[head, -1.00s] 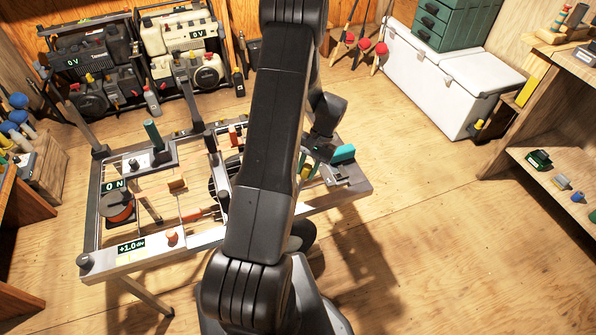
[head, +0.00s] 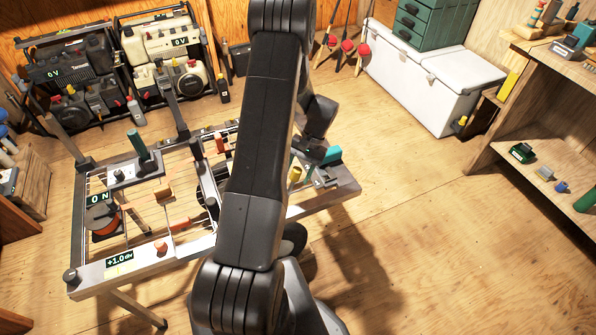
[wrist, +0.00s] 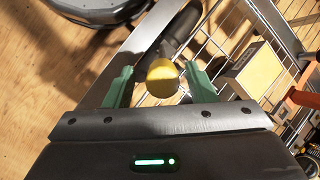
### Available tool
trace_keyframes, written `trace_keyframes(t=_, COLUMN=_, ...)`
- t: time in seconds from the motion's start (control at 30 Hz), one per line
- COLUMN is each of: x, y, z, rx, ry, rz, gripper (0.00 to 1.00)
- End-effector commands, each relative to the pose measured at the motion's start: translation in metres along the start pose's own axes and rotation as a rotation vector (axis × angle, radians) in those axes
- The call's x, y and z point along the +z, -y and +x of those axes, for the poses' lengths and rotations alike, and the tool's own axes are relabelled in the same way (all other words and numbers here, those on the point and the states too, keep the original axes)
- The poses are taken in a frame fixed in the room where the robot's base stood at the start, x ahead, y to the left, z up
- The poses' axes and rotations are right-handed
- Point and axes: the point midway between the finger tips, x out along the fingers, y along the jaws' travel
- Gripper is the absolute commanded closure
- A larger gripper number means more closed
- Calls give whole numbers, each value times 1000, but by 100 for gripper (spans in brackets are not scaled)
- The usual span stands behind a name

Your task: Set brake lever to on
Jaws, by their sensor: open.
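In the wrist view, a dark lever with a round yellow end (wrist: 163,76) points toward me. My gripper (wrist: 158,70) is open, with its two green fingers apart on either side of the yellow end. I see no clear contact. I cannot tell for sure that this is the brake lever. In the head view, a yellow piece (head: 295,174) shows beside my arm on the right part of the metal rack (head: 185,250). My arm hides the middle of the rack and my gripper is not clear there.
A teal-handled upright lever (head: 138,145) stands on the rack's left part. A teal block (head: 333,155) is at its right end. Two generators stand behind at the left. A white chest (head: 420,85) and a wooden shelf (head: 545,150) are at the right. The floor between is clear.

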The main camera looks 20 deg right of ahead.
Motion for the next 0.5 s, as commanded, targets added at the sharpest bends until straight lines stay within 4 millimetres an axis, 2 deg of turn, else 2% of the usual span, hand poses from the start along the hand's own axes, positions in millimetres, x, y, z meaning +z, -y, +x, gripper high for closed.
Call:
trace_keyframes(t=0.13, x=0, y=0, z=-5, rx=0, ry=0, rz=0, gripper=49)
trace_keyframes(t=0.23, x=0, y=0, z=-19, rx=-1, ry=-2, rz=0, gripper=49)
trace_keyframes(t=0.5, x=-1, y=0, z=-80, rx=-1, ry=-6, rz=0, gripper=49)
